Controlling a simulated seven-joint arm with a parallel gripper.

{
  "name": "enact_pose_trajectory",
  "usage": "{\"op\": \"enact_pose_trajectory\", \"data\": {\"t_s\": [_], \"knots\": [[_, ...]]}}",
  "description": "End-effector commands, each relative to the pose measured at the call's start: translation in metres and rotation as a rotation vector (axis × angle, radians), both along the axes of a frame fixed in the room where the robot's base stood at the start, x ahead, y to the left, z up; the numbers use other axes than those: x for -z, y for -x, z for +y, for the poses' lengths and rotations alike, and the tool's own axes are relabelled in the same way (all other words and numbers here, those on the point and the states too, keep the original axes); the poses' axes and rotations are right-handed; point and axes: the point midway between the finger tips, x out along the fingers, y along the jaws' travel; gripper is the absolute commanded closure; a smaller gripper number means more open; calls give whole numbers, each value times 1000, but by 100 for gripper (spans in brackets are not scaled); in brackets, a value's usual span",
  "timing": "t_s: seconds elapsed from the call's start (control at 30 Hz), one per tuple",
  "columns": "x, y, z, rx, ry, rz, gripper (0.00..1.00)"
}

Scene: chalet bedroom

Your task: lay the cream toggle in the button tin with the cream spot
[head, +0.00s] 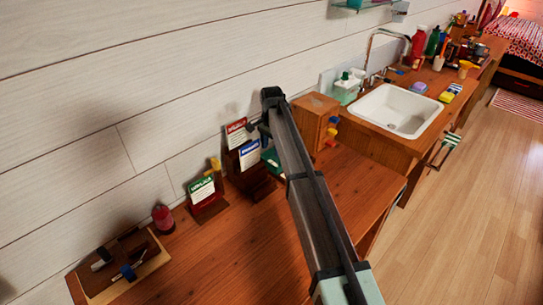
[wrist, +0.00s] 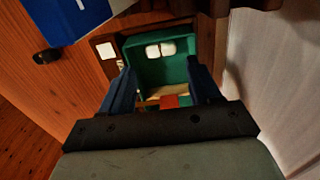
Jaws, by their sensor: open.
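My gripper (wrist: 162,88) is open in the wrist view, with its two dark blue fingers apart. Beyond and between the fingertips is a green, box-like thing (wrist: 140,68) with two pale cream rounded pieces (wrist: 160,49) side by side on it. I cannot tell whether either is the toggle or a spot. A small red block (wrist: 170,101) and a pale strip show between the fingers, nearer to me. In the head view the green thing (head: 271,157) is partly hidden behind my arm. No tin is clearly recognizable.
Dark wood stands hold a red-topped card (head: 236,133), a blue card (head: 249,154) and a green card (head: 201,189) along the wall. A wooden box (head: 315,116) with coloured knobs stands right of my arm. A red jar (head: 163,219) is at left.

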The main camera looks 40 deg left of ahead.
Motion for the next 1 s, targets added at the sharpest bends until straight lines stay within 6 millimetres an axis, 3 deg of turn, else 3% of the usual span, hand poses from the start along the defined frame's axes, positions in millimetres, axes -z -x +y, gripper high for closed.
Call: {"op": "enact_pose_trajectory", "data": {"t_s": [0.2,0.4,1.0], "knots": [[-38,0,1,0,-1,-1,38],[-57,0,0,0,0,0,38],[-63,0,0,0,0,0,38]]}}
